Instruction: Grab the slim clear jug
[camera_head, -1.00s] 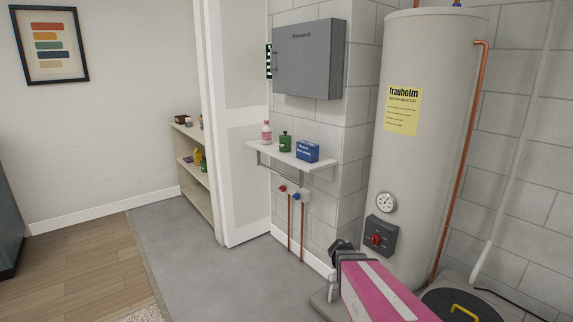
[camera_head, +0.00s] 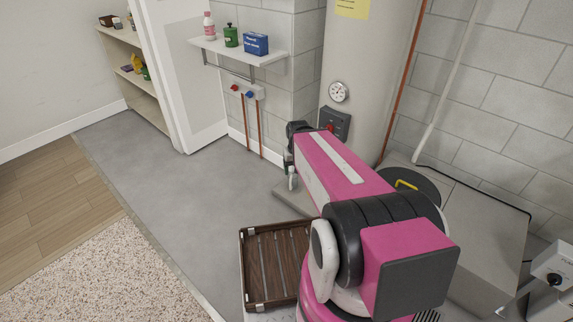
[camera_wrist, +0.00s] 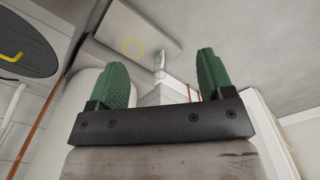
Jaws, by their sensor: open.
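I cannot make out a slim clear jug in any view. My gripper (camera_wrist: 163,75) shows in the wrist view with its two green ribbed fingers apart and nothing between them. In the head view my pink arm reaches toward the water heater, and its far end is small and partly hidden.
A wall shelf (camera_head: 222,47) holds a pink-and-white bottle (camera_head: 209,26), a green canister (camera_head: 231,36) and a blue box (camera_head: 256,44). A water heater (camera_head: 370,60) stands behind my arm. A brown slatted tray (camera_head: 246,270) is at the bottom. Grey floor (camera_head: 190,190) lies clear at left.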

